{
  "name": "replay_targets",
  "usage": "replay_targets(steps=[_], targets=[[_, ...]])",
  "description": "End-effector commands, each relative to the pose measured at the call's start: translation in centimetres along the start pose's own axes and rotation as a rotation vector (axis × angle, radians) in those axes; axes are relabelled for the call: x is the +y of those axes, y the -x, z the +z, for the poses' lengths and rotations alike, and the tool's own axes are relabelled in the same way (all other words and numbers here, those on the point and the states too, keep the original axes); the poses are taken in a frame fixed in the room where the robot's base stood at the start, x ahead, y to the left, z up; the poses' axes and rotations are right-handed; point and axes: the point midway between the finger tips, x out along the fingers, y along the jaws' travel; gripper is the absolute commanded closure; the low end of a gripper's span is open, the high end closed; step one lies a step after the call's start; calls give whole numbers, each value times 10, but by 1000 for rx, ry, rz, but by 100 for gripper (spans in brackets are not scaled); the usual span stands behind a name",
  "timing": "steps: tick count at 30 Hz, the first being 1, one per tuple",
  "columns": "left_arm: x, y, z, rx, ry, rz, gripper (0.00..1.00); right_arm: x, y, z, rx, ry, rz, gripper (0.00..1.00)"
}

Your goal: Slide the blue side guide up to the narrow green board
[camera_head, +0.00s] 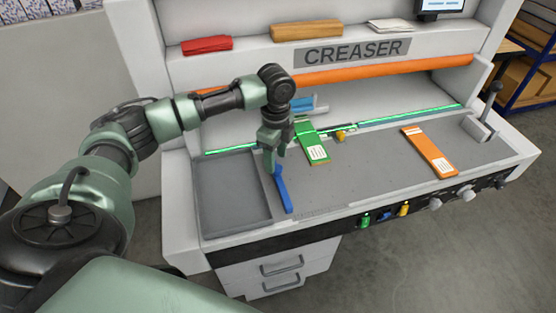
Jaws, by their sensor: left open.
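The blue side guide (285,196) lies on the grey bed of the creaser, just right of the recessed tray. The narrow green board (317,155) lies to its right and farther back, with a white label on its near end. A clear gap of grey bed separates the two. My left gripper (274,160) points down at the far end of the blue guide, and its fingers are open there. The fingers partly hide that end, and I cannot tell whether they touch it. My right gripper is not in view.
An orange board (430,152) lies farther right on the bed. A small yellow knob (340,135) is close right of the green board. A grey recessed tray (232,222) is left of the guide. A lever (490,104) stands at the right end.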

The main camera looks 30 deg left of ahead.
Motion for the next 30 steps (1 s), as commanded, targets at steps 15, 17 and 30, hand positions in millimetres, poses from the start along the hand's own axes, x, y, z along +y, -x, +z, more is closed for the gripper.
replay_targets(steps=[15, 17, 30], targets=[[0, -34, -1, 1, 0, -2, 50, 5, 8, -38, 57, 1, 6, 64], [0, -34, -1, 1, 0, -2, 50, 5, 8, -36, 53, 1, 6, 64], [0, -34, -1, 0, 0, -1, 100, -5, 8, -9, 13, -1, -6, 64]])
